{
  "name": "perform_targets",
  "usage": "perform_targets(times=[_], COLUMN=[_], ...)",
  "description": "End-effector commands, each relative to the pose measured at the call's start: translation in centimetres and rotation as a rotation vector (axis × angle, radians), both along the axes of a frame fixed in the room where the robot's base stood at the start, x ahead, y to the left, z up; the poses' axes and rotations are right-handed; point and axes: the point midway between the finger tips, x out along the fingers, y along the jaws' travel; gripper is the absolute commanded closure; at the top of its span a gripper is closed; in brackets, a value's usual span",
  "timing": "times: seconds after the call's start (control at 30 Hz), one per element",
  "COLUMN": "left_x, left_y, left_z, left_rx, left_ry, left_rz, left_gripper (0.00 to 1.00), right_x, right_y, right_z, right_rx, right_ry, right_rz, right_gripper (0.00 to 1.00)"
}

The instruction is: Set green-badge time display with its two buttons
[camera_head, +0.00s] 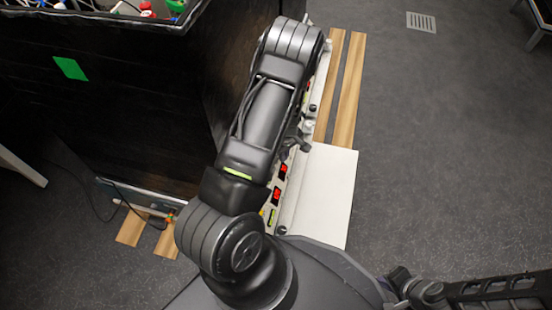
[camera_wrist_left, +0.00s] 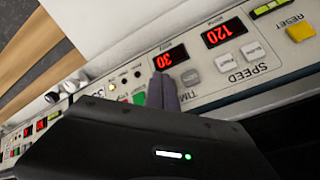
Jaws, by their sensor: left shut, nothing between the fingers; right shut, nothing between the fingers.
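The time display (camera_wrist_left: 176,54) glows red and appears upside down in the left wrist view, apparently reading 30. The dark closed fingers of my left gripper (camera_wrist_left: 160,80) stand right beside it, over the TIME label area. One pale time button (camera_wrist_left: 190,77) shows just right of the fingers; the other is hidden behind them. In the head view my left gripper (camera_head: 303,134) is at the panel (camera_head: 290,190), partly covered by my arm. My right gripper (camera_head: 420,290) is low at the right, away from the panel, seemingly shut.
The speed display (camera_wrist_left: 224,32) seems to read 120, with two pale buttons (camera_wrist_left: 238,58) beside it. A yellow reset button (camera_wrist_left: 300,31) and a green button (camera_wrist_left: 139,97) are nearby. A white board (camera_head: 325,190) lies beside the panel.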

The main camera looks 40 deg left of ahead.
Motion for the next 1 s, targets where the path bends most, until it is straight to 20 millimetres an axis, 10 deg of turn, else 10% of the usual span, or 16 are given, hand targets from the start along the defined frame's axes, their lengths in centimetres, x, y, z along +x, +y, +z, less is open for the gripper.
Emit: perform_targets(times=[1.0], left_x=[-0.35], left_y=[0.65], left_z=[-0.67], left_rx=[0.000], left_ry=[0.000], left_rz=[0.000], left_gripper=[1.00], right_x=[0.00], right_y=[0.00], right_z=[-0.61], right_rx=[0.000], right_ry=[0.000], right_rz=[0.000], right_gripper=[1.00])
